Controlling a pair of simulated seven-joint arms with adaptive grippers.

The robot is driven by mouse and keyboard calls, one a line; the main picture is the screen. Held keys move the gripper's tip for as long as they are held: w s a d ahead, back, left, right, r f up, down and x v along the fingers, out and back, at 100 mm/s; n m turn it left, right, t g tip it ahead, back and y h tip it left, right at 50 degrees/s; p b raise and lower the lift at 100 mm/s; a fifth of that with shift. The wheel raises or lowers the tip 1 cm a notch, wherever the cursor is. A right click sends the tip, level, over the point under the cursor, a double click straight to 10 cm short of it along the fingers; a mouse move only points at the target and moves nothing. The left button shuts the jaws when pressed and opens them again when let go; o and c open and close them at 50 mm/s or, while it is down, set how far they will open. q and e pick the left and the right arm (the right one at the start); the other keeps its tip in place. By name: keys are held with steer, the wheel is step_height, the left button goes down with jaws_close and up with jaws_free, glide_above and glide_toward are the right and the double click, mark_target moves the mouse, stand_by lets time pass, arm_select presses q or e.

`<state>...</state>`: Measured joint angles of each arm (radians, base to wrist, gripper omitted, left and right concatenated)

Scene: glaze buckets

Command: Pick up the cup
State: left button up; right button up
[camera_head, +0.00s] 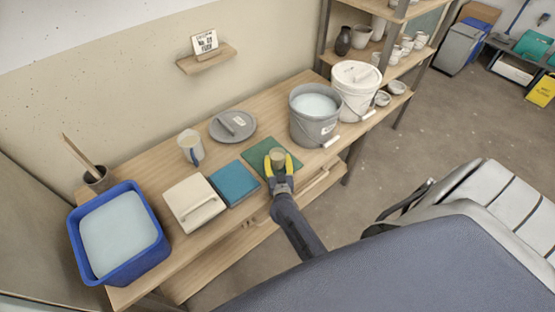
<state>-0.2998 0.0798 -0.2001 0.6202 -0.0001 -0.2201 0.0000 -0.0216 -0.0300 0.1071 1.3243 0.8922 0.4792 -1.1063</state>
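A small tan cup (278,154) stands upright on a green mat (257,150) on the wooden bench. My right gripper (279,162) has yellow fingers, one on each side of the cup. The fingers are spread about the cup's width, and I cannot tell whether they press on it. The gripper and fingers hide the cup's lower near side. My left gripper is not in view.
A grey bucket of pale liquid (305,128) and a white lidded bucket (357,104) stand right of the mat.

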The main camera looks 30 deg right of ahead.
steer(key=c, duration=0.7)
steer(key=shift+r, duration=0.1)
steer(key=s, duration=0.6)
steer(key=s+d, duration=0.1)
steer(key=s, duration=0.5)
steer(key=s+d, duration=0.1)
steer(key=s, duration=0.4)
steer(key=shift+s+d, duration=0.2)
steer(key=shift+s, duration=0.2)
